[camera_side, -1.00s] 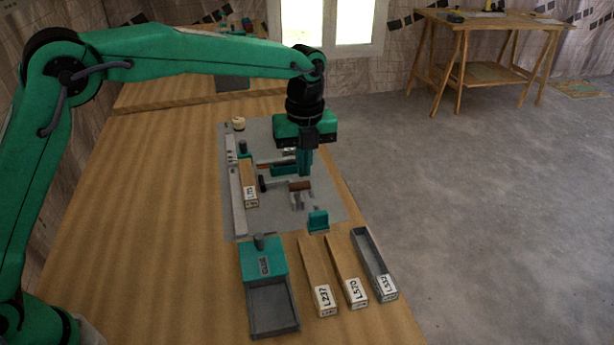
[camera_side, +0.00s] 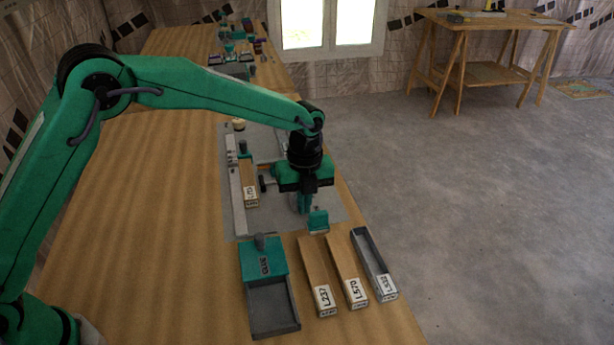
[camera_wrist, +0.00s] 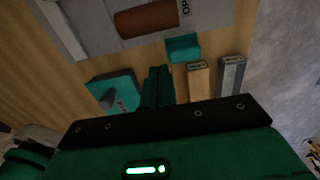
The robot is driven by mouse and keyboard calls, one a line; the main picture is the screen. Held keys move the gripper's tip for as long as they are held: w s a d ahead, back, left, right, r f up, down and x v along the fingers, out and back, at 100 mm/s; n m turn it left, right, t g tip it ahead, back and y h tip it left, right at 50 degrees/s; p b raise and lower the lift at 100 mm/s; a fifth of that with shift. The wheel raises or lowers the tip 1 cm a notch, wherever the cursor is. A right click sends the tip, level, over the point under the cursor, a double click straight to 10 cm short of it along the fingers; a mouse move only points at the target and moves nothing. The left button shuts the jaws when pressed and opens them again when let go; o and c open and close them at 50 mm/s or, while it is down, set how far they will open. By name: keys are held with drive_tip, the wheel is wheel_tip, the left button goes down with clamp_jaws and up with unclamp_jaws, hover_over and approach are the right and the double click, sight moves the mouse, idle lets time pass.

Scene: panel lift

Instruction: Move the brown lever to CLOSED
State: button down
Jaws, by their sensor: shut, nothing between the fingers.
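The brown lever (camera_wrist: 150,19) shows in the wrist view as a thick brown bar at the top, over a grey plate. In the side view my gripper (camera_side: 304,207) is low over the near end of the grey panel (camera_side: 240,222) and hides the lever. A CLOSED mark is not visible.
A teal block (camera_side: 318,220) stands just right of my fingers. A teal box with a grey tray (camera_side: 272,305) and several long labelled blocks (camera_side: 326,300) lie nearer the camera. A wooden block (camera_side: 249,182) lies on the panel's left. The table's left side is clear.

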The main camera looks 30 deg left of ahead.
drive_tip(key=shift+w+a+r, duration=0.4)
drive_tip(key=shift+w+a, duration=0.25)
drive_tip(key=shift+w, duration=0.05)
drive_tip(key=shift+w+a+r, duration=0.35)
drive_tip(key=shift+w+a, duration=0.3)
